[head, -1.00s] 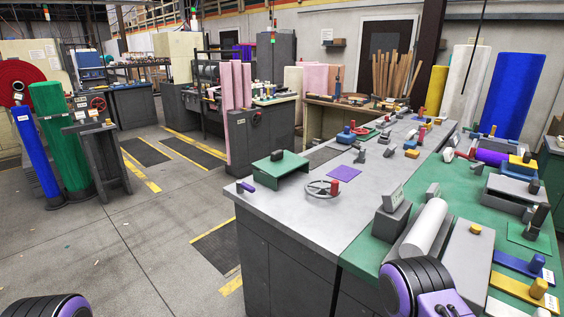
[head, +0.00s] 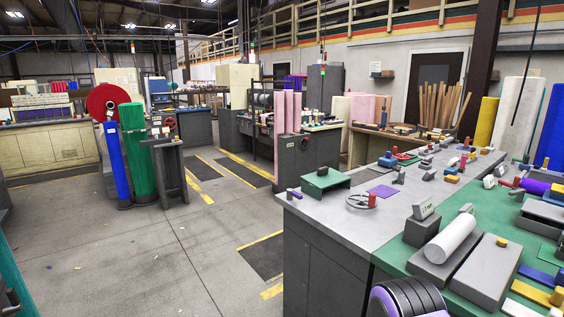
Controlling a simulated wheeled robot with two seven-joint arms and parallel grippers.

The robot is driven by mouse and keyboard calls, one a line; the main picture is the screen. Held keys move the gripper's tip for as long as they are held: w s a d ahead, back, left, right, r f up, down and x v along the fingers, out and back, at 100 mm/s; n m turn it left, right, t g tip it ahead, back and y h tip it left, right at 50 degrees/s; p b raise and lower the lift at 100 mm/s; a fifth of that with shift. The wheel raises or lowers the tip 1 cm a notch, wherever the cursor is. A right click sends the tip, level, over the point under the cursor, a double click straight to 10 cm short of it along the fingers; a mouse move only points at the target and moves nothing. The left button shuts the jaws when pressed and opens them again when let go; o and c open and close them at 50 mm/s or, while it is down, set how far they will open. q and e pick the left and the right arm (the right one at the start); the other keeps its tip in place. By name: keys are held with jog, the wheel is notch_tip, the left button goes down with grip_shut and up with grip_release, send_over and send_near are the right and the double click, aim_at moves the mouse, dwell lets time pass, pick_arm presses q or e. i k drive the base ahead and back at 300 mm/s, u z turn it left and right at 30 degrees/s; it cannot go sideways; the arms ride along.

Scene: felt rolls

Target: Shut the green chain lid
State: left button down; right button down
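A green panel (head: 326,181) with a small dark block on top stands at the near left corner of the grey bench. It looks like the green lid, slightly tilted and raised above the bench top on its left side; I cannot make out a chain. Only a rounded black and purple part of my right arm shows at the bottom edge, in front of the bench.
Blue and green rolls (head: 137,155) stand at the left. The floor (head: 180,255) left of the bench is open.

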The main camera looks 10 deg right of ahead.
aim_at(325, 177)
jog(key=u, duration=0.3)
jog(key=i, duration=1.2)
jog(key=z, duration=0.85)
